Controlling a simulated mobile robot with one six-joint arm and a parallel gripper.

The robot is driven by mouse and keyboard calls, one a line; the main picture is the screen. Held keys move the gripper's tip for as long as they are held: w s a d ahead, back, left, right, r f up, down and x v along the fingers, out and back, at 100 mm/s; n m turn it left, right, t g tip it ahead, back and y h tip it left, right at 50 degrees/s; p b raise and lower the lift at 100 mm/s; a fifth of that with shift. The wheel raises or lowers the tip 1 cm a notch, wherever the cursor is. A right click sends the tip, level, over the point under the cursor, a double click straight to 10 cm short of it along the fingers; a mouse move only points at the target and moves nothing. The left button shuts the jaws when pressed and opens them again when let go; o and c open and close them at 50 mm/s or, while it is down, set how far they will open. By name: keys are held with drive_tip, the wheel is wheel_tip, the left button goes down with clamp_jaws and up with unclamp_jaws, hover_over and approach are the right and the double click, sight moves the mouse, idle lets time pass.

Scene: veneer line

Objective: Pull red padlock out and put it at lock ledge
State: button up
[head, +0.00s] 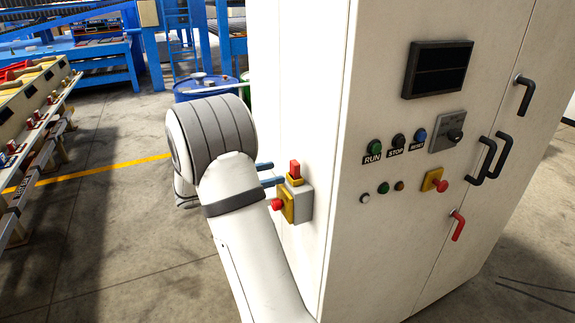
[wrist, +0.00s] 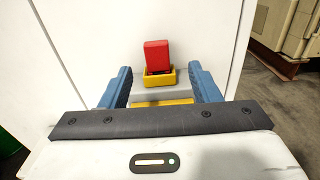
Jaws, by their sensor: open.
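The red padlock (head: 295,168) is a small block standing in a yellow holder (head: 295,181) on top of a grey box (head: 304,203) on the cabinet's side. In the wrist view the padlock (wrist: 156,54) rises from the yellow holder (wrist: 159,81), with a dark gap at its base. My gripper (head: 268,174) is open, its blue fingers to the left of the padlock in the head view. In the wrist view the fingers of my gripper (wrist: 162,82) lie on either side of the holder, apart from the padlock. I cannot pick out the lock ledge.
A red button (head: 277,204) on a yellow plate juts from the grey box just below. The white cabinet (head: 340,150) carries buttons, a dark screen (head: 438,69) and black handles. A blue drum (head: 203,87) stands behind my arm. A rack (head: 35,110) is at left; the floor between is open.

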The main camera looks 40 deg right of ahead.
sight(291, 164)
drive_tip(key=p+x, duration=0.1)
drive_tip(key=x, duration=0.1)
drive_tip(key=p+x, duration=0.1)
drive_tip(key=x, duration=0.1)
drive_tip(key=r+p+x, duration=0.1)
drive_tip(key=x, duration=0.2)
drive_tip(key=shift+w+d, duration=0.1)
drive_tip(key=shift+w, duration=0.25)
drive_tip(key=shift+s+d, duration=0.1)
drive_tip(key=shift+d, duration=0.35)
drive_tip(key=shift+f, duration=0.1)
drive_tip(key=c, duration=1.1)
